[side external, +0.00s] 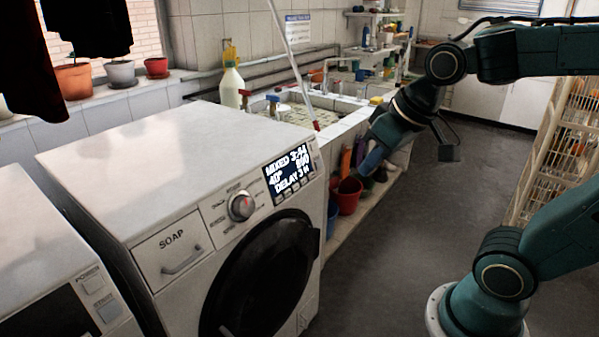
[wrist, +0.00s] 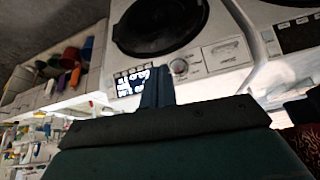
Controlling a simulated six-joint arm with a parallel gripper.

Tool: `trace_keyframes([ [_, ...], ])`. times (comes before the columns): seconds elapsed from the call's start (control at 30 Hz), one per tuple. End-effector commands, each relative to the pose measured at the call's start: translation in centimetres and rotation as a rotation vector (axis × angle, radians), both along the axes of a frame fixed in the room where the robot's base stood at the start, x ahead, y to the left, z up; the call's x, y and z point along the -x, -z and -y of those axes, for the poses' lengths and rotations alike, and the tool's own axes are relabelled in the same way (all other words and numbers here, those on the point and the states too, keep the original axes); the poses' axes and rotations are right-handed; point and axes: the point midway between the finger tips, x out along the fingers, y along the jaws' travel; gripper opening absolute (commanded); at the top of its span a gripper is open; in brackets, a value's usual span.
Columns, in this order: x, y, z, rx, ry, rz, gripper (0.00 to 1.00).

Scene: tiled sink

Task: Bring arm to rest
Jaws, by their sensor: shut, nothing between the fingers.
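My gripper (side external: 369,162) hangs in the air at the end of my dark green arm, pointing down and to the left in the side view. It appears in front of the sink's lower shelf, to the right of the washing machine (side external: 190,185). In the wrist view my blue fingers (wrist: 156,86) are together and hold nothing. They overlap the edge of the washing machine's display (wrist: 132,82) in that view. I cannot tell the exact gap to the machine. My upper arm reaches in from the right.
A tiled sink (side external: 352,118) stands behind the washing machine, with a spray bottle (side external: 231,88) near it. A white rack (side external: 570,130) stands at right. The grey floor (side external: 395,260) between is clear.

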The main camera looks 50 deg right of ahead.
Motion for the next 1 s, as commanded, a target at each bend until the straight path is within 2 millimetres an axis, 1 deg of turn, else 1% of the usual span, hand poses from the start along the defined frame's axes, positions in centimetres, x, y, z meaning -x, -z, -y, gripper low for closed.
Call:
trace_keyframes([
  [0.03, 1.1, -0.2, -0.4, 0.005, -0.019, 0.007, 0.00],
  [0.1, 2.5, -0.2, -0.8, 0.012, -0.039, 0.010, 0.00],
  [0.2, 4.2, -0.2, -1.2, 0.020, -0.068, 0.012, 0.00],
  [0.3, 5.5, 0.0, -1.5, 0.025, -0.089, 0.012, 0.00],
  [0.47, 6.5, 0.1, -1.6, 0.030, -0.104, 0.011, 0.00],
  [0.73, 6.6, 0.2, -1.7, 0.031, -0.107, 0.010, 0.00],
  [0.77, 6.6, 0.2, -1.7, 0.031, -0.106, 0.010, 0.04],
  [0.9, 6.4, 0.1, -1.6, 0.032, -0.107, 0.010, 0.31],
  [0.97, 6.1, 0.1, -1.6, 0.034, -0.110, 0.011, 0.43],
  [1.0, 5.8, 0.1, -1.5, 0.036, -0.111, 0.011, 0.51],
])
